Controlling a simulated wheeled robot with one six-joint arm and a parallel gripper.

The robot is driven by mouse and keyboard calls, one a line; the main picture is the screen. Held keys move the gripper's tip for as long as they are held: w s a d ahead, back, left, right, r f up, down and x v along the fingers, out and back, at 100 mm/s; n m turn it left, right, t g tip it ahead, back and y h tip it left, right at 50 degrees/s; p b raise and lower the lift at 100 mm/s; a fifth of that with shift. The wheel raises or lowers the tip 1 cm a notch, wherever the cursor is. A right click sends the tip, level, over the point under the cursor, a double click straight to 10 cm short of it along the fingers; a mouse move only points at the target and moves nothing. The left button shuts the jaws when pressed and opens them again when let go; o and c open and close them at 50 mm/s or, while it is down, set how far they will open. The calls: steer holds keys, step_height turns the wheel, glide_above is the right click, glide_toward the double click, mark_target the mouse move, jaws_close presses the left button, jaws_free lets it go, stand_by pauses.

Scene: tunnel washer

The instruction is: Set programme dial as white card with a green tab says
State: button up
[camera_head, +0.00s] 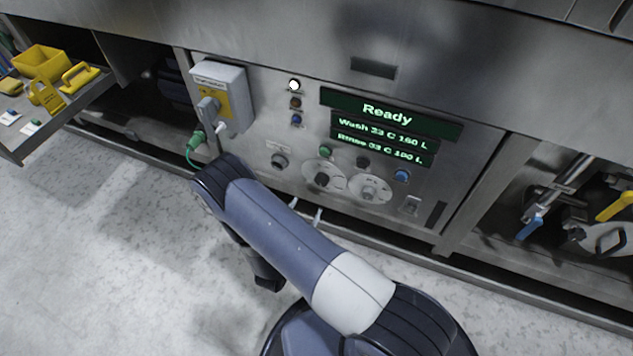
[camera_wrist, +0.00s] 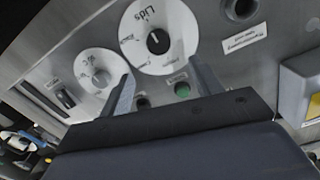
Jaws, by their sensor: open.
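A round white dial (camera_head: 325,176) with a black knob sits on the steel panel. It shows large in the wrist view (camera_wrist: 178,56), where one label reads "Lids"; its other labels are too blurred to read. A second white dial (camera_head: 370,188) stands beside it, also in the wrist view (camera_wrist: 92,80). A white card with a green tab (camera_head: 31,128) lies on the shelf at far left; its writing is unreadable. My gripper (camera_wrist: 163,86) is open and empty, its fingers apart just below the Lids dial and not around the knob.
A display (camera_head: 388,115) reads "Ready", with wash and rinse lines. Another card with a blue tab (camera_head: 10,117) lies near the green one. Buttons and a small knob (camera_head: 280,161) surround the dials.

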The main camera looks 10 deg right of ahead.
mark_target(321, 182)
steer(key=b+x, duration=0.2)
steer(key=x, duration=0.8)
steer(key=shift+w+d+b, duration=0.25)
steer(key=shift+b, duration=0.05)
steer(key=c, duration=1)
